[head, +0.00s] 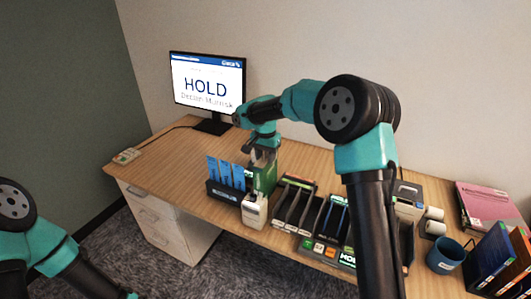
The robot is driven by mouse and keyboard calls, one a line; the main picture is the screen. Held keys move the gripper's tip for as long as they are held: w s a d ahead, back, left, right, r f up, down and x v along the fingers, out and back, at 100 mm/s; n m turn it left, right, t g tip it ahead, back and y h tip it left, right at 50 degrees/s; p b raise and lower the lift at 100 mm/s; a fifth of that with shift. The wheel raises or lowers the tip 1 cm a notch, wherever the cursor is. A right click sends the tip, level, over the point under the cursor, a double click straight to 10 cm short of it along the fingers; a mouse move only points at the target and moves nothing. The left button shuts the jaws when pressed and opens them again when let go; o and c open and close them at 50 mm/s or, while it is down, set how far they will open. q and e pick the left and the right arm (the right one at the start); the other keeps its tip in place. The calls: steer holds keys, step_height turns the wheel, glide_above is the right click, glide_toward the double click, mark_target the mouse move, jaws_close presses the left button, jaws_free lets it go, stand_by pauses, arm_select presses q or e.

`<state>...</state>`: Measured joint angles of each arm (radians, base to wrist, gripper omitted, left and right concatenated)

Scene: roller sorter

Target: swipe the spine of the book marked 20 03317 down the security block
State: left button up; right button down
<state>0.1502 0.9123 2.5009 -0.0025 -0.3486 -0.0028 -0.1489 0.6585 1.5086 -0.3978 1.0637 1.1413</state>
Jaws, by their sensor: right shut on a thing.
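My right gripper (263,153) reaches down over the middle of the desk, shut on a green book (265,177). The book is upright, and my fingers cover its top edge. A pale block (254,213), which looks like the security block, stands at the desk's front edge just below the book. I cannot tell whether the book touches it. The number on the book is too small to read. Only links of my left arm show at the lower left, and its gripper is out of view.
A black holder with blue cards (225,172) stands left of the block. Slotted black trays (295,205) stand close on its right. A monitor (208,84) reading HOLD is behind. A blue mug (445,257) and several racked books (497,262) are at right. The desk's left part is mostly clear.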

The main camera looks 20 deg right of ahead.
steer(key=shift+f, duration=1.35)
steer(key=shift+w+d, duration=0.7)
steer(key=shift+r, duration=6.05)
